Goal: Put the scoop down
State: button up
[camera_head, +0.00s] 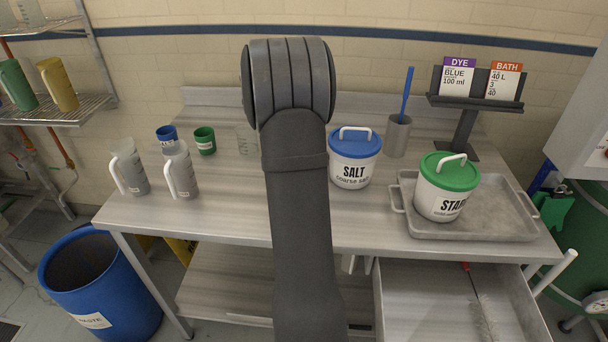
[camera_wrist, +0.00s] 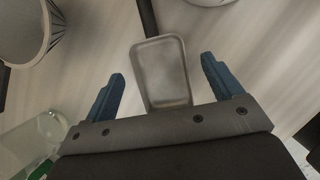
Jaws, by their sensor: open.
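In the wrist view a grey metal scoop (camera_wrist: 162,75) with a dark handle running up the picture shows over the pale table top. Its pan lies between the two blue fingers of my gripper (camera_wrist: 163,69), with a gap on each side. The fingers are spread and hold nothing. The scoop looks flat on the table, though its underside is hidden. In the head view my arm hides both the gripper and the scoop.
On the table (camera_head: 235,220) stand a salt tub (camera_head: 352,172), a green-lidded tub (camera_head: 437,207) on a grey tray (camera_head: 500,218), a grey holder (camera_head: 397,138), jugs (camera_head: 131,175), and a green cup (camera_head: 204,143). A clear vessel (camera_wrist: 32,142) is left of my gripper. An open drawer (camera_head: 430,300) juts out front.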

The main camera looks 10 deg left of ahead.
jog(key=shift+x, duration=1.05)
jog(key=c, duration=1.2)
jog(key=shift+c, duration=0.2)
jog(key=shift+r, duration=0.2)
